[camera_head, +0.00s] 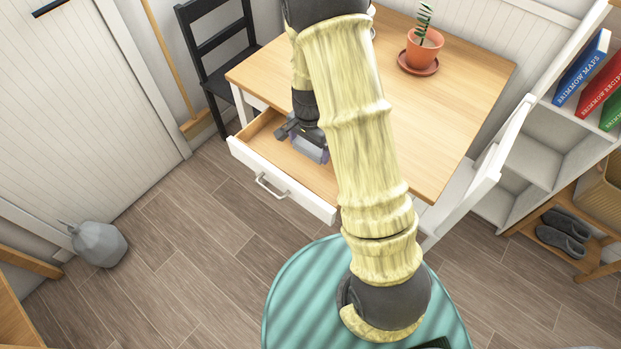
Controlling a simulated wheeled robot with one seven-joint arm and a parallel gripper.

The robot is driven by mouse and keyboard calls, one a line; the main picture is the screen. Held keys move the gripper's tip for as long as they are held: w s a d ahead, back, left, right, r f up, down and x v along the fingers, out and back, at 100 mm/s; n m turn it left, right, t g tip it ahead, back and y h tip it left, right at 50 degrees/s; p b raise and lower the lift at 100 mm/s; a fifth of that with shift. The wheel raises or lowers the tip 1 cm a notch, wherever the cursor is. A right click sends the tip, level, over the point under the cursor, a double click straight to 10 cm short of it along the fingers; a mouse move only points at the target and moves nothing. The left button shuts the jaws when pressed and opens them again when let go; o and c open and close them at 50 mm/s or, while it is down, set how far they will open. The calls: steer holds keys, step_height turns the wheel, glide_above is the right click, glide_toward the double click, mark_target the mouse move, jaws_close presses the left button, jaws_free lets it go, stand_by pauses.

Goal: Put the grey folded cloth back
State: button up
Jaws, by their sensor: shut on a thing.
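The grey folded cloth (313,153) shows as a small grey-purple patch at the open drawer of the wooden table. My gripper (303,140) reaches down over the drawer and is shut on the cloth. The drawer (266,136) is pulled out from the table, with a white front, a handle and a bare wooden floor at its left. Whether the cloth touches the drawer floor I cannot tell. My arm hides the right part of the drawer and part of the cloth's surroundings.
The table top (455,95) carries a potted plant (424,47) on a saucer at the back. A black chair (222,50) stands left of the table. A white shelf (533,155) with books is at the right.

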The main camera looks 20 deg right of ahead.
steer(key=shift+s+a, duration=0.1)
steer(key=shift+f, duration=0.3)
glide_above(310, 174)
steer(key=shift+a+f, duration=0.1)
steer(key=shift+f, duration=2.7)
steer(key=shift+f, duration=1.9)
steer(key=shift+f+b, duration=0.1)
steer(key=shift+b, duration=0.2)
